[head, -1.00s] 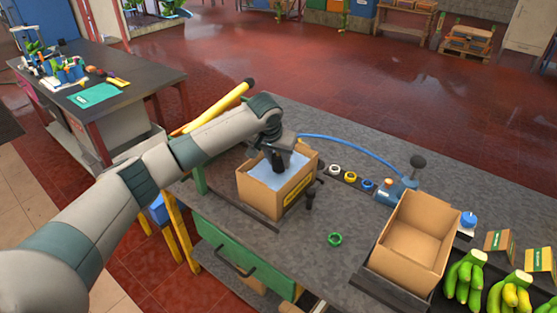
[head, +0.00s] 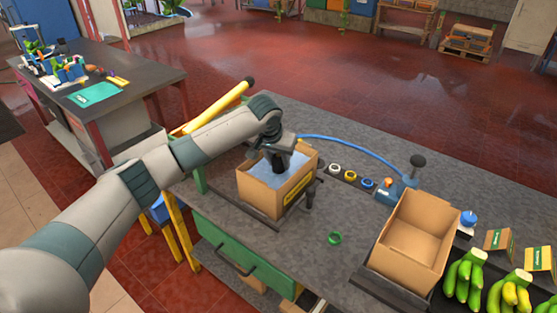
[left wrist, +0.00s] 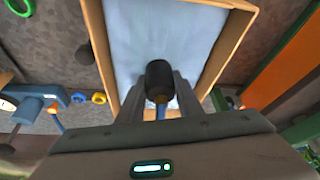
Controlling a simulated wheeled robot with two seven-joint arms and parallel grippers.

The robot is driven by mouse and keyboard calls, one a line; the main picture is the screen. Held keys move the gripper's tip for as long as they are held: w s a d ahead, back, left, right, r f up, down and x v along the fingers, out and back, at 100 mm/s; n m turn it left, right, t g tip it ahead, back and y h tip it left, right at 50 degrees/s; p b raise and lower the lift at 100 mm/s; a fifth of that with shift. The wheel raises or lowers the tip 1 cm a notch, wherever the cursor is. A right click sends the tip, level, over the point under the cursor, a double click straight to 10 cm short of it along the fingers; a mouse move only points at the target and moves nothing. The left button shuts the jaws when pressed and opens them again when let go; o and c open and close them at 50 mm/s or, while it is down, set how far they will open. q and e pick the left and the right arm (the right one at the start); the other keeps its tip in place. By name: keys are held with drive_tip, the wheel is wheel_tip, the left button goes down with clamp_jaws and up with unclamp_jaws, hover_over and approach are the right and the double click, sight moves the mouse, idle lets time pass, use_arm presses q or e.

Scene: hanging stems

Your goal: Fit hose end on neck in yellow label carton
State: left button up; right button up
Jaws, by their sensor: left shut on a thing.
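The yellow label carton (head: 259,196) stands open on the grey bench, with a pale blue bag (head: 257,172) inside. Its yellow label (head: 299,188) faces right. My left gripper (head: 280,164) is over the carton's opening. In the left wrist view, the gripper (left wrist: 159,100) is shut on the dark hose end (left wrist: 159,78), with the blue hose trailing behind it. The bag (left wrist: 165,40) lies beyond the hose end. I see no neck; it may be hidden behind the hose end. I cannot tell whether they touch. My right gripper is not in view.
The blue hose (head: 345,139) arcs to a blue device (head: 396,190) on the bench. Coloured rings (head: 350,175) lie between. A black-knobbed post (head: 310,192) stands close by the carton's right side. An empty carton (head: 412,240) stands at right. A green ring (head: 334,238) lies in front.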

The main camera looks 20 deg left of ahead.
use_arm(q)
drive_tip(key=shift+f, duration=0.2)
idle(0.6)
drive_tip(key=o, duration=1.7)
drive_tip(key=shift+r+p, duration=0.8)
drive_tip(key=shift+p, duration=0.45)
drive_tip(key=shift+r+p, duration=0.5)
drive_tip(key=shift+p, duration=0.2)
drive_tip(key=shift+r, duration=0.15)
